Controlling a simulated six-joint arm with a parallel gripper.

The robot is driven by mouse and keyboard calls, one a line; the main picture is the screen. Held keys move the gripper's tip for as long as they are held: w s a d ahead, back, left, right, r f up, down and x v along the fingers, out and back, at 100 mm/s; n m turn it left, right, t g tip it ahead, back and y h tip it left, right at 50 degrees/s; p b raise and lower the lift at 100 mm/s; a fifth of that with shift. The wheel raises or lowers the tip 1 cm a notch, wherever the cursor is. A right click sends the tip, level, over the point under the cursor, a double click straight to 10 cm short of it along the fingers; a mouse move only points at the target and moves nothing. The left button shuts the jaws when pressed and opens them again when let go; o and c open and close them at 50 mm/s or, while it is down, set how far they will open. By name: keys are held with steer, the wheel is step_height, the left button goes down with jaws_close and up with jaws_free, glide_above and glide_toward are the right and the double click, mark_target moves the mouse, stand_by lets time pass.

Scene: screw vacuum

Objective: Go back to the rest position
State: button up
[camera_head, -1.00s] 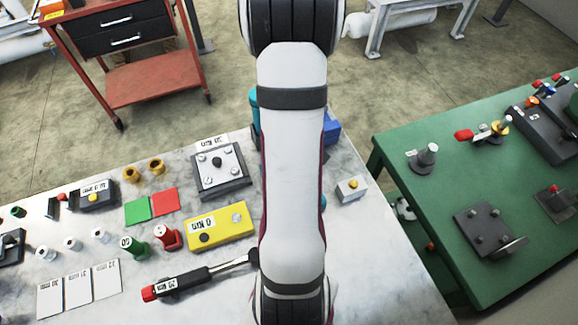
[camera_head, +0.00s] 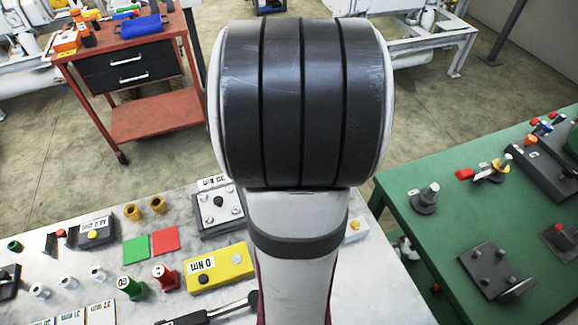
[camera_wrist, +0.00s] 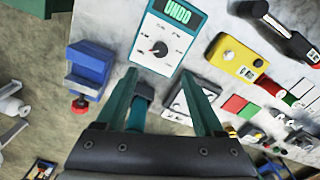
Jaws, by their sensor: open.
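My gripper shows in the wrist view (camera_wrist: 167,105), with its two green fingers spread apart and nothing between them. It hangs over the marble table's edge, and the floor shows beyond. In the head view my own arm fills the middle and hides the gripper and part of the table. A teal panel (camera_wrist: 160,45) marked UNDO, with a dial, lies ahead of the fingertips in the wrist view. A blue vise-like block (camera_wrist: 88,68) with a red knob is left of the fingers, at the table edge.
The marble table (camera_head: 185,210) holds a yellow box (camera_head: 222,268), green (camera_head: 136,249) and red (camera_head: 165,241) squares and a torque wrench (camera_head: 205,317). A green table (camera_head: 440,240) with fixtures stands at right, a red cart (camera_head: 150,115) at back left. Floor between them is open.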

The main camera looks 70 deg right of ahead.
step_height(320, 180, up, 3)
steer(key=shift+r, duration=0.2)
steer(key=w+a+r+m, duration=0.1)
steer(key=w+a, duration=0.3)
steer(key=a, duration=0.3)
steer(key=w+a+r, duration=0.1)
steer(key=w+a, duration=0.2)
steer(key=a, duration=0.5)
steer(key=s+a+y, duration=0.1)
steer(key=s+a, duration=0.2)
steer(key=a, duration=0.5)
steer(key=s+a, duration=0.3)
steer(key=a, duration=0.4)
steer(key=shift+s+a+f+y, duration=0.3)
steer(key=shift+a+f+y, duration=0.1)
steer(key=shift+f, duration=0.05)
